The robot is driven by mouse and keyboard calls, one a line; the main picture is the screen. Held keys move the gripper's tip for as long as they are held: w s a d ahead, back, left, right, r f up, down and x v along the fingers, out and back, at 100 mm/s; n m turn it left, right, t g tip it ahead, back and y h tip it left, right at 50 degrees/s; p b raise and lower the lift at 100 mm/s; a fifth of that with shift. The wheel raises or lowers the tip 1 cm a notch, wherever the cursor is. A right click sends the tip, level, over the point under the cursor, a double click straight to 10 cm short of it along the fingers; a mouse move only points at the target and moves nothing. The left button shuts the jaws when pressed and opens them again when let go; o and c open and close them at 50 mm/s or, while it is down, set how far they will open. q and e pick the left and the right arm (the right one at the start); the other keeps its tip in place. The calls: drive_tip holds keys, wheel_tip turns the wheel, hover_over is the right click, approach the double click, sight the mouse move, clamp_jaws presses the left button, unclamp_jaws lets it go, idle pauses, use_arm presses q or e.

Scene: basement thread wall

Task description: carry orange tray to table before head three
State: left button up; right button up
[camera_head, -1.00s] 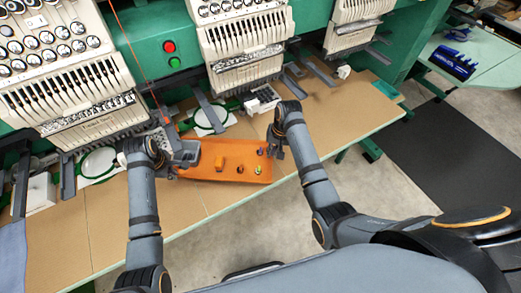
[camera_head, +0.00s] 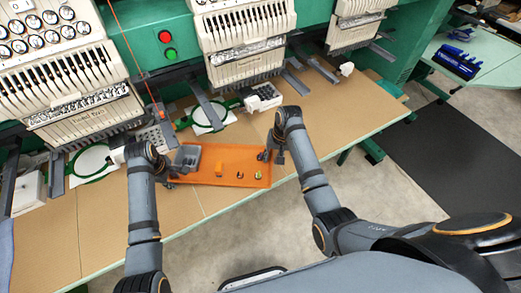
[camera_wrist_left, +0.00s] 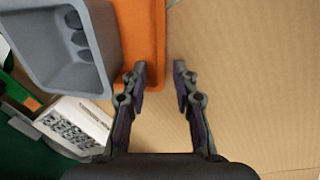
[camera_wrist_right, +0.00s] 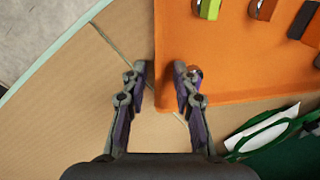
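The orange tray (camera_head: 236,155) lies on the tan table (camera_head: 110,215) before the embroidery heads. It holds a grey bin (camera_head: 187,156) at its left end, an orange block-like item (camera_head: 219,170) and several small items to the right. My left gripper (camera_head: 170,180) is at the tray's left end; in the left wrist view its open fingers (camera_wrist_left: 160,75) stand either side of the tray's edge. My right gripper (camera_head: 269,156) is at the right end; in the right wrist view its open fingers (camera_wrist_right: 161,76) also straddle the tray's edge. I cannot tell which head is number three.
Embroidery heads stand behind the table: left (camera_head: 70,75), middle (camera_head: 243,40) and right (camera_head: 355,25). Green hoops (camera_head: 208,115) and a white box (camera_head: 262,98) lie behind the tray. Tan table to the right (camera_head: 345,110) has free room. A dark mat (camera_head: 420,150) covers floor further right.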

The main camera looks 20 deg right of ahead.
drive_tip(key=shift+w, duration=0.1)
use_arm(q)
wheel_tip(320, 180, up, 12)
drive_tip(key=s, duration=0.2)
drive_tip(key=shift+a, duration=0.35)
use_arm(e)
wheel_tip(320, 180, up, 7)
drive_tip(key=d, duration=0.1)
drive_tip(key=shift+s+d+r, duration=0.15)
drive_tip(key=shift+s, duration=0.1)
use_arm(q)
drive_tip(key=shift+f, duration=0.15)
